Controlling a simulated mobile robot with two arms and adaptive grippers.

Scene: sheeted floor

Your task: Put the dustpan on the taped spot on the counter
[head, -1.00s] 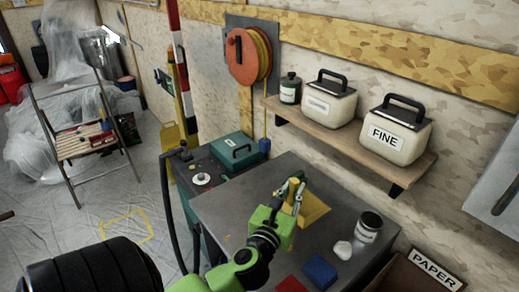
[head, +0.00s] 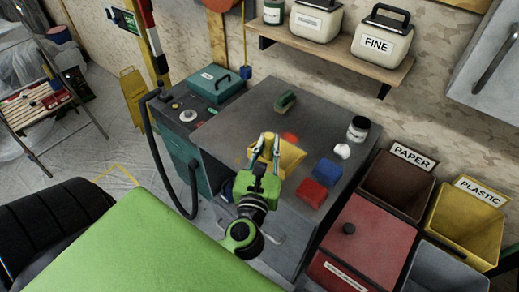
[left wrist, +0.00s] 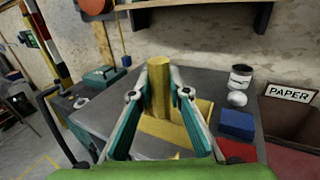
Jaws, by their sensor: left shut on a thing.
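The yellow dustpan (head: 291,158) is over the dark grey counter (head: 245,118), left of the blue and red blocks. My left gripper (head: 265,138) is shut on its handle, which stands upright between the fingers in the left wrist view (left wrist: 158,95). The pan part shows behind the right finger there. I cannot tell whether the pan touches the counter. An orange-red patch (head: 290,137) shows on the counter just behind the dustpan, partly covered; I cannot tell if it is tape. My right gripper is not in view.
A blue block (head: 327,172), a red block (head: 311,193), a jar (head: 358,129) and a green brush (head: 286,102) are on the counter. Bins marked PAPER (head: 398,180) and PLASTIC (head: 467,220) stand at right. A yellow tape outline (head: 122,170) is on the floor.

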